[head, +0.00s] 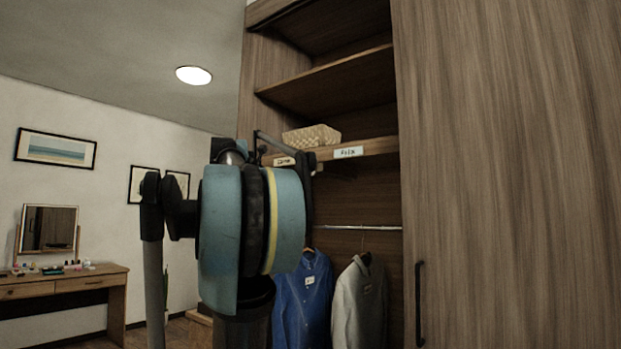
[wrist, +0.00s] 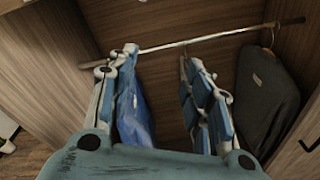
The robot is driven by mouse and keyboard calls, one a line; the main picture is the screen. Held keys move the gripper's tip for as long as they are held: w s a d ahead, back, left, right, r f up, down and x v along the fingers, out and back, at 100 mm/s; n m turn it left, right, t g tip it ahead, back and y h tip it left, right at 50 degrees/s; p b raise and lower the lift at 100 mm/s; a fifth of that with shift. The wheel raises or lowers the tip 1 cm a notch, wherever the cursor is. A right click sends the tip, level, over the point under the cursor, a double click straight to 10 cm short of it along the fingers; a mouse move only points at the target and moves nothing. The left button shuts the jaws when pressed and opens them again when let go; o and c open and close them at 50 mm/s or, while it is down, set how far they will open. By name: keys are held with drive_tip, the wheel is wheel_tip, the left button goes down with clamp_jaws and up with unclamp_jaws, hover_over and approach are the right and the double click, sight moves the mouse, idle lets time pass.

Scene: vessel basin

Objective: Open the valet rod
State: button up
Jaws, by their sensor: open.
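A thin metal rod (head: 360,228) runs across the inside of the wooden wardrobe, and the wrist view also shows a rod (wrist: 215,37) slanting across the opening. I cannot tell whether this is the valet rod or a separate hanging rail; no other rod is clear. My gripper (wrist: 160,57) is open, its two blue-and-white fingers apart and nothing visible between them. In the wrist view the fingertips overlap the area just below the rod; contact cannot be told. In the head view my blue arm hides the gripper and part of the wardrobe.
A blue shirt (head: 302,300) and a grey shirt (head: 358,305) hang in the wardrobe. A woven basket (head: 312,136) sits on a labelled shelf (head: 375,147). A large wooden door (head: 510,170) with a dark handle (head: 419,305) stands at right. A dressing table (head: 65,285) is far left.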

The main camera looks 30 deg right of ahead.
sight(312, 173)
wheel_tip(312, 173, up, 6)
drive_tip(key=w+d+n+h, duration=0.1)
drive_tip(key=w+d+n, duration=0.1)
drive_tip(key=shift+t, duration=0.4)
drive_tip(key=x, duration=1.6)
drive_tip(key=shift+d+r, duration=0.15)
drive_tip(key=shift+c, duration=0.6)
drive_tip(key=shift+s, duration=0.1)
clamp_jaws()
